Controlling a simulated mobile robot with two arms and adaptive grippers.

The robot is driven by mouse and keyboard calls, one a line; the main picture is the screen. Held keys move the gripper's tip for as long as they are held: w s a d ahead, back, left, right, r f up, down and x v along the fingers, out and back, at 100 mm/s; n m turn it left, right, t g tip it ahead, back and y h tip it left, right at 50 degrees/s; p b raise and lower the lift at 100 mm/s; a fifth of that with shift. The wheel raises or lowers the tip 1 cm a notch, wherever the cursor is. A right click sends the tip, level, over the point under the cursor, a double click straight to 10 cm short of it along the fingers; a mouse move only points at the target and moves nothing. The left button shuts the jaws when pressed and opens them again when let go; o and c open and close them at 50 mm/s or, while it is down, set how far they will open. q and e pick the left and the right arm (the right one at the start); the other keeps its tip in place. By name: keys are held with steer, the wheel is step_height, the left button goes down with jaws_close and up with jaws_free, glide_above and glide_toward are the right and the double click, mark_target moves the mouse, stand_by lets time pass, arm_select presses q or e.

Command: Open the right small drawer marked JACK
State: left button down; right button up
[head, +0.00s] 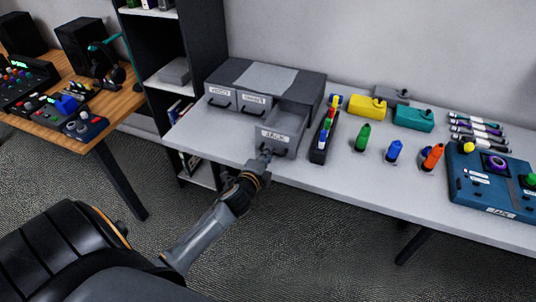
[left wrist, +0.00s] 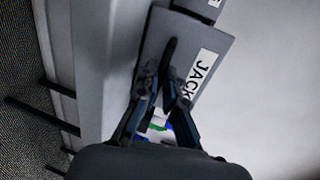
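The grey drawer unit (head: 313,88) stands on the white table. Its right small drawer, marked JACK (head: 291,141), is pulled well out toward me, and its visible inside looks empty. The JACK front also shows in the left wrist view (left wrist: 187,42), with its dark handle (left wrist: 168,52). My left gripper (head: 265,154) is at this handle, in front of the drawer. In the left wrist view its fingertips (left wrist: 166,78) are closed in on either side of the handle; the exact contact is partly hidden. My right gripper is not in view.
A dark tray of markers (head: 318,151) stands close to the right of the open drawer. The floor in front is clear.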

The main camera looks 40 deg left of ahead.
arm_select(q)
steer(key=c, duration=1.5)
jaws_free()
steer(key=shift+o, duration=0.2)
steer(key=v, duration=1.2)
steer(key=shift+a+r, duration=0.1)
steer(key=s+d+f+n+g+h, duration=0.1)
steer(key=s+f+n+g, duration=0.15)
steer(key=f, duration=0.65)
steer(key=s+d+f+n+g, duration=0.1)
steer(key=s+f+g, duration=0.15)
steer(key=f, duration=0.75)
steer(key=s+d+f+n+g+h, duration=0.15)
steer(key=s+f, duration=0.25)
steer(key=f, duration=0.5)
steer(key=s+d+f+n+g, duration=0.3)
steer(key=s+f, duration=0.7)
steer(key=s, duration=0.4)
steer(key=s+d+f+n+g+h, duration=0.1)
steer(key=s+d+f+n+g, duration=0.3)
steer(key=s+f, duration=0.6)
steer(key=s, duration=0.4)
steer(key=shift+f+n+g, duration=0.3)
steer(key=shift+n+g, duration=0.05)
steer(key=shift+n, duration=0.05)
